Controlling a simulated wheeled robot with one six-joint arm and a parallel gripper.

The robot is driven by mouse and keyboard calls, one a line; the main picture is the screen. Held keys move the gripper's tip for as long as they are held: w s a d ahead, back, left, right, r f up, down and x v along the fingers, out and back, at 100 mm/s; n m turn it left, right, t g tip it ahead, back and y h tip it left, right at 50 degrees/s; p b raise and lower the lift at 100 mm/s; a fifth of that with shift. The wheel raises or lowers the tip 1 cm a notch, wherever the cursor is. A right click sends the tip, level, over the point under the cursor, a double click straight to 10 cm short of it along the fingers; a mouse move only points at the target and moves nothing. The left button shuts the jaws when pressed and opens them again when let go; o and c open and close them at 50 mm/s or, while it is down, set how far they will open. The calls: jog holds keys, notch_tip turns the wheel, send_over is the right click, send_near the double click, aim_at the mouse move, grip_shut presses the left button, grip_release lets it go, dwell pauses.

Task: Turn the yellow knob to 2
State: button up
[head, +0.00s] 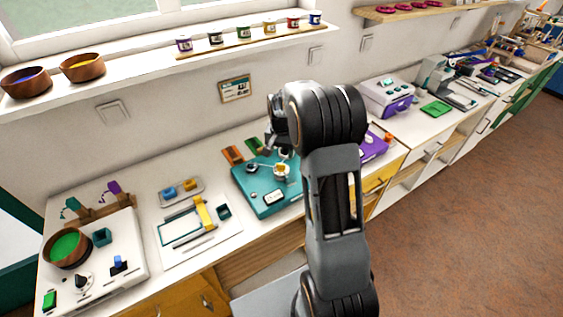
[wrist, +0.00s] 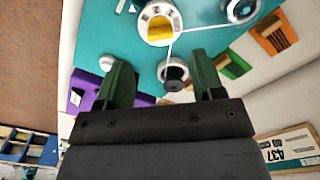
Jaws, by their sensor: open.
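The yellow knob (head: 281,169) sits in a pale round dial on the teal board (head: 264,202) on the counter. A black-topped round post (wrist: 174,74) on the teal board shows between the fingers. The yellow knob lies beyond the fingertips in that view, and I see no contact. In the head view my arm hides part of the board and most of the gripper.
A purple board (head: 373,148) stands right of the teal one, partly behind my arm. A white board with a yellow bar (head: 203,211) lies to the left. The wall rises behind the counter.

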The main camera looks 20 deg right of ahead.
aim_at(281, 167)
jog(key=shift+f+p, duration=0.35)
jog(key=shift+f, duration=2.75)
jog(key=c, duration=0.9)
jog(key=shift+c, duration=0.2)
jog(key=shift+n, duration=0.3)
jog(key=n+b, duration=0.2)
jog(key=n, duration=0.1)
jog(key=shift+n, duration=0.4)
jog(key=shift+n+b, duration=0.65)
jog(key=shift+n, duration=1.55)
